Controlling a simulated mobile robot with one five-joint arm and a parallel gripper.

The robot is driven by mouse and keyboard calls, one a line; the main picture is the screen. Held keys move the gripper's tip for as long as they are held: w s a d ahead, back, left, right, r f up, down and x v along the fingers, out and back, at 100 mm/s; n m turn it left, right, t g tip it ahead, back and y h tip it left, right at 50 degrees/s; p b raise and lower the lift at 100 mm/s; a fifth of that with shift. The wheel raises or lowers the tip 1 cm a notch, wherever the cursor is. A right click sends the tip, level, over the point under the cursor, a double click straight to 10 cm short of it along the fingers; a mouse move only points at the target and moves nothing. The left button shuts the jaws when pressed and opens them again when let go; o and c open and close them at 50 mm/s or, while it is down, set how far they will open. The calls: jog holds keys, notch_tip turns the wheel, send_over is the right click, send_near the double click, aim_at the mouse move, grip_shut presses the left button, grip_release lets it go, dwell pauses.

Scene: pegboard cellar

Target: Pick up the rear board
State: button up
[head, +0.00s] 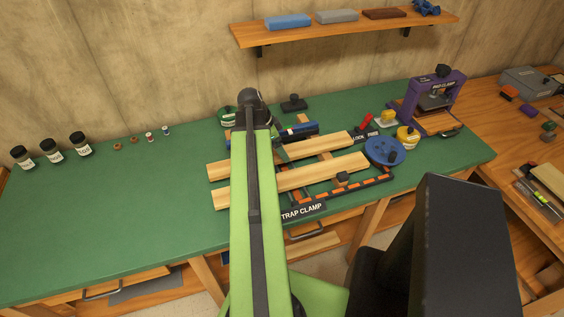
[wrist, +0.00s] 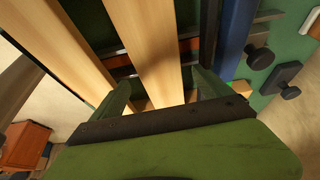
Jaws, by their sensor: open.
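The rear board (head: 320,146) is a pale wooden plank lying across the strap clamp (head: 303,211) on the green bench. The front board (head: 325,178) lies parallel to it, nearer to me, with a gap between. In the wrist view the rear board (wrist: 146,40) runs up the middle and the front board (wrist: 62,45) is at the left. My gripper (wrist: 163,82) is open, one finger on each side of the rear board. Whether the fingers touch it, I cannot tell. In the head view my arm hides the gripper and part of both boards.
A blue bar (wrist: 234,40) runs close beside the rear board, with black knobs (wrist: 259,57) beyond it. A blue round disc (head: 384,151) and a purple clamp press (head: 437,96) stand to the right. The bench's left part (head: 110,200) is mostly clear, with jars (head: 52,150) at the back.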

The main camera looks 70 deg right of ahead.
jog(key=b+x, duration=0.1)
jog(key=x, duration=0.2)
jog(key=shift+w+a, duration=0.1)
jog(key=shift+r, duration=0.2)
grip_shut()
